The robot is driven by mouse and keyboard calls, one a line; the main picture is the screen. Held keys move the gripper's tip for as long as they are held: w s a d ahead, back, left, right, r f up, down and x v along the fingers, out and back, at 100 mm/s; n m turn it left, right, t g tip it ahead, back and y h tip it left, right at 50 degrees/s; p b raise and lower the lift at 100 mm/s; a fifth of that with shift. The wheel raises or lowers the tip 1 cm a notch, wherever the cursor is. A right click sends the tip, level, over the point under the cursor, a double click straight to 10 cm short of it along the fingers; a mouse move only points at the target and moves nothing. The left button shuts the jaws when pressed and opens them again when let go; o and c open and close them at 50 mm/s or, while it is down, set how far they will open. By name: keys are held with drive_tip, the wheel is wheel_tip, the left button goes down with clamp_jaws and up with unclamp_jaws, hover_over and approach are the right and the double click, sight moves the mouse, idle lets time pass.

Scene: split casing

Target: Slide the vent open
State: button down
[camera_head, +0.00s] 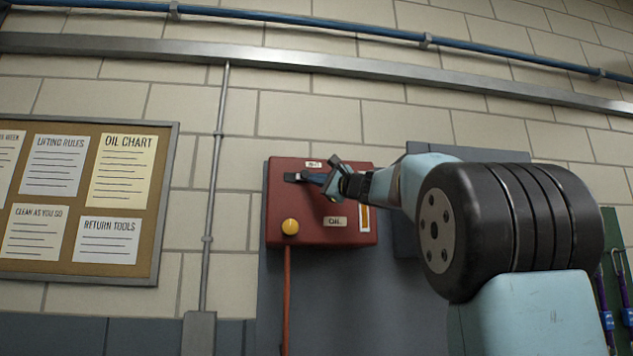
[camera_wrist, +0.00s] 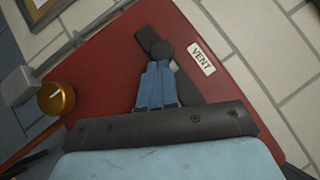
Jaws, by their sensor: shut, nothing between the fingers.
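The red casing (camera_head: 280,210) is mounted on the wall, and its red face (camera_wrist: 100,75) fills much of the wrist view. The vent is a dark slide near the casing's top edge, beside a white VENT label (camera_wrist: 201,57). Its dark strip (camera_wrist: 148,36) and a round dark knob (camera_wrist: 163,51) show in the wrist view; its left end (camera_head: 291,177) shows in the head view. My gripper (camera_head: 310,178) is shut and empty at the vent. Its blue fingertips (camera_wrist: 158,66) are right at the knob; I cannot tell whether they touch. The fingers hide part of the strip.
A yellow knob (camera_head: 290,227) sits at the casing's lower left, above a red pipe (camera_head: 286,300). An OIL label (camera_head: 335,221) is on the casing's lower part. A notice board (camera_head: 165,200) hangs left. A grey conduit (camera_head: 214,200) runs between board and casing.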

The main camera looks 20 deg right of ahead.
drive_tip(key=w+d+f+v, duration=0.1)
drive_tip(key=d+v, duration=0.1)
drive_tip(key=v, duration=1.1)
drive_tip(key=shift+w, duration=0.3)
